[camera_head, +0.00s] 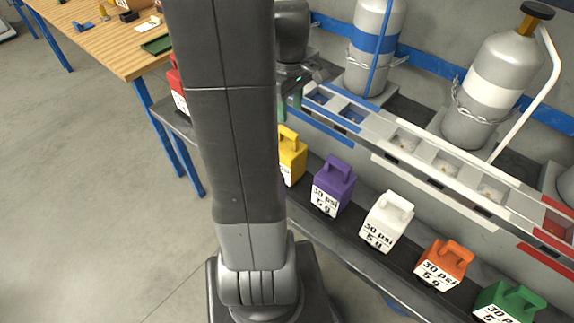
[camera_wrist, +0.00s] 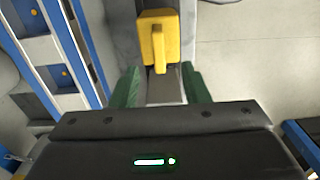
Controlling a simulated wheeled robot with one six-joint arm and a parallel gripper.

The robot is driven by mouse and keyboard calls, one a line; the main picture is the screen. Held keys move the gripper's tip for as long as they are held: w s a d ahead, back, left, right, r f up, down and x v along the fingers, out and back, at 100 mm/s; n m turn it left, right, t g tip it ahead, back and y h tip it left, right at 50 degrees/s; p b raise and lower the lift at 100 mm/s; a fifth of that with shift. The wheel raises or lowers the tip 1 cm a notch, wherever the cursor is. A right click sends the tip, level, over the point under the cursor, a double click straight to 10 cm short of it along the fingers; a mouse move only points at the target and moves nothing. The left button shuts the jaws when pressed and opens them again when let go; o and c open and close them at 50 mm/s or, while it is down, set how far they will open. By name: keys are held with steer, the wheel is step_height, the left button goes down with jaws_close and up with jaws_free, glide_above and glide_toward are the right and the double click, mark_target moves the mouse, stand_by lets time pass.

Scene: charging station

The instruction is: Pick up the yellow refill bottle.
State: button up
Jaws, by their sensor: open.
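The yellow refill bottle (camera_head: 291,156) stands on the dark shelf in the head view, partly hidden behind my arm. It has a block body with a handle on top. In the wrist view the yellow bottle (camera_wrist: 158,40) lies ahead of my gripper (camera_wrist: 164,88), roughly between the lines of its two green fingers. The fingers are apart with nothing between them. In the head view my gripper (camera_head: 290,105) is above and behind the yellow bottle, partly hidden by my arm.
Purple (camera_head: 333,186), white (camera_head: 388,221), orange (camera_head: 445,265) and green (camera_head: 508,303) bottles stand rightward along the shelf. A red bottle (camera_head: 178,88) is left of my arm. A slotted rack (camera_head: 420,160) and gas cylinders (camera_head: 497,88) stand behind. A wooden table (camera_head: 115,50) is at left.

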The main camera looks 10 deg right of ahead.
mark_target(289, 132)
step_height(289, 132, down, 5)
steer(key=shift+a+r, duration=0.1)
steer(key=shift+w+a+f, duration=0.1)
steer(key=shift+w+f, duration=0.1)
steer(key=shift+f, duration=1)
steer(key=shift+w+f, duration=0.2)
steer(key=shift+f, duration=1)
jaws_close()
steer(key=shift+w+r+p, duration=0.1)
steer(key=shift+p, duration=0.2)
